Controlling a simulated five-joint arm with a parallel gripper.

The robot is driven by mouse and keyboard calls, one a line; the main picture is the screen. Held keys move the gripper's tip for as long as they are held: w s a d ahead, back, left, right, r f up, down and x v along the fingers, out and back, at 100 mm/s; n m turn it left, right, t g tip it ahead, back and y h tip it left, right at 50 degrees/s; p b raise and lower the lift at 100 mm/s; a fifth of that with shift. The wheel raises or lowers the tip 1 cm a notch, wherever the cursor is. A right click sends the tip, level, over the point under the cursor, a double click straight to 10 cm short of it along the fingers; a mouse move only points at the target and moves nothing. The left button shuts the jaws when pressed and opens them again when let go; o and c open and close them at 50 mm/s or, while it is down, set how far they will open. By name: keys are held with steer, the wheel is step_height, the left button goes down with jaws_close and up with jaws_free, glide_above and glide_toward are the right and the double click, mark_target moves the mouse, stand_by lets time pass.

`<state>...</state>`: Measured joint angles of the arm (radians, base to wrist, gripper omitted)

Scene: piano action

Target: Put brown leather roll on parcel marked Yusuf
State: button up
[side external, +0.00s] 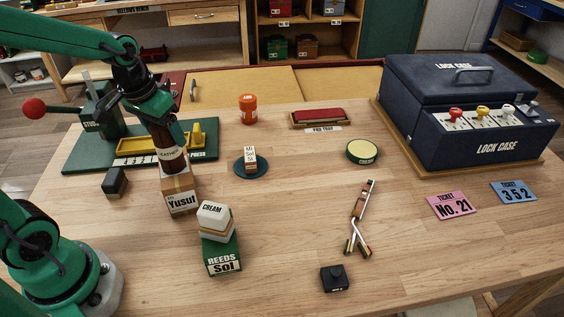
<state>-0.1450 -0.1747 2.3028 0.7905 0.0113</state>
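The brown leather roll (173,160), with a pale label band, is upright and slightly tilted, directly over the parcel marked Yusuf (181,203). Its lower end meets the parcel's top in the picture; I cannot tell whether it rests there or is just above. The parcel is a tan box with a white name label, standing on the table. My gripper (163,128) comes down from above around the roll's upper part and appears shut on it. The fingers partly hide the roll's top.
A stacked cream box (215,216) and green Reeds box (222,256) stand close at right. A small dark block (115,182) is at left. Behind is a green stamp board (85,158) with a yellow tray. The navy lock case (470,110) stands far right.

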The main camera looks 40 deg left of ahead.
steer(key=shift+r, duration=0.1)
steer(key=v, duration=1.2)
stand_by(0.7)
steer(key=s+d+f+m+t, duration=0.1)
steer(key=s+d+f+t, duration=0.2)
steer(key=s+d+f, duration=0.1)
steer(key=shift+s+f+m, duration=0.3)
steer(key=shift+s+f, duration=0.15)
steer(key=shift+s, duration=0.75)
